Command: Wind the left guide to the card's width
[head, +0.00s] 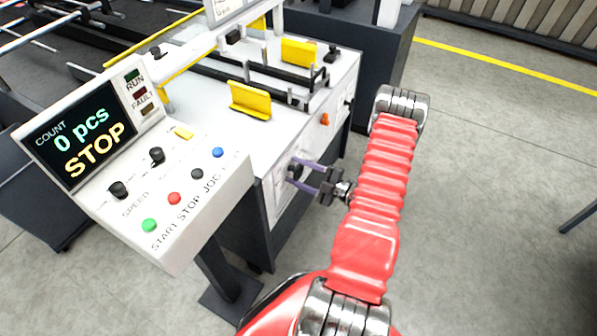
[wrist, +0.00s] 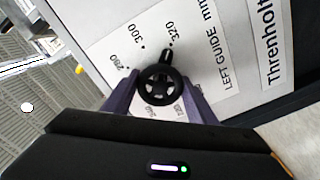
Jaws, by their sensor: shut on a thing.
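The left guide's black handwheel (wrist: 160,86) sits on a white dial plate (wrist: 215,75) lettered "LEFT GUIDE mm". My gripper (head: 308,178) has its two purple fingers on either side of the wheel, shut on it. A black knob or grip on the wheel's rim (wrist: 166,56) points up toward the 320 mark; 300 is to its left. Lower numbers on the dial are partly hidden by my fingers. In the head view the handwheel (head: 294,171) is on the machine's side panel. Two yellow guides (head: 250,100) (head: 299,51) stand on the machine's top; which is the left one I cannot tell.
The control console (head: 150,165) shows "0 pcs STOP" and has several buttons and knobs, left of my arm. An orange knob (head: 324,119) is on the side panel above the wheel. The grey floor (head: 480,170) on the right is open.

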